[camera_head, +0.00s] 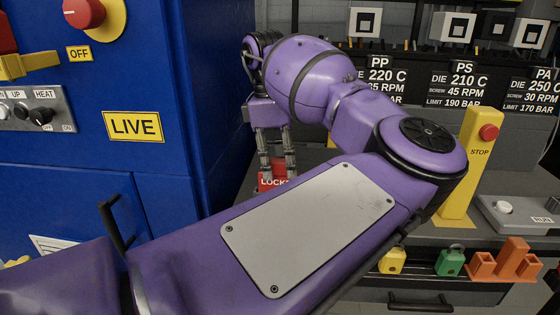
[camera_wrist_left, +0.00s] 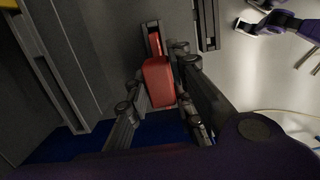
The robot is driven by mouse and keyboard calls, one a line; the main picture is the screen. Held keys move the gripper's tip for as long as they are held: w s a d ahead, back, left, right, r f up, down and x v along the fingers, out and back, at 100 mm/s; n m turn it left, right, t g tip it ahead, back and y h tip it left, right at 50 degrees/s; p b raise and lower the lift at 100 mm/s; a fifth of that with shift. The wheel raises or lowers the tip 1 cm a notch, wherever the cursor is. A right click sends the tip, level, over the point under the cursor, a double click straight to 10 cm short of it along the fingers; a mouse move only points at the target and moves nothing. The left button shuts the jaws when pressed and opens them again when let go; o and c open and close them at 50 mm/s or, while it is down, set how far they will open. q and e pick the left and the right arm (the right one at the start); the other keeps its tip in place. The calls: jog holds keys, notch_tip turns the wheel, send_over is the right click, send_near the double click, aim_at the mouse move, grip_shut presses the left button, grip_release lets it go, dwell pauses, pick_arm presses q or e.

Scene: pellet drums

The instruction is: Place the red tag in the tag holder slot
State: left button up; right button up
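The red tag (camera_head: 273,181), with white lettering that begins "LOCK", is beside the blue cabinet in the head view. My left gripper (camera_head: 277,168) points down with a finger on either side of it. In the left wrist view the tag (camera_wrist_left: 158,82) sits between the fingers of the left gripper (camera_wrist_left: 160,90), which looks shut on it. A narrow red part extends from the tag into a grey bracket (camera_wrist_left: 151,27). I cannot tell whether this bracket is the tag holder slot.
The blue cabinet (camera_head: 60,175) with knobs and a LIVE label stands close on the left. A yellow STOP post (camera_head: 467,165) stands right. Yellow (camera_head: 393,260) and green (camera_head: 450,262) padlocks and an orange block (camera_head: 507,262) are at lower right. My left arm hides much of the bench.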

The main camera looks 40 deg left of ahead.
pick_arm(q)
jog(key=o, duration=0.4)
jog(key=shift+r, duration=0.15)
notch_tip(320, 180, up, 12)
jog(key=a+p, duration=0.1)
jog(key=p, duration=0.1)
jog(key=shift+s+a, duration=0.15)
jog(key=shift+s, duration=0.2)
pick_arm(e)
jog(key=shift+w+a+r, duration=0.1)
jog(key=shift+w+r, duration=0.25)
jog(key=shift+r, duration=0.5)
jog(key=shift+w+r, duration=0.2)
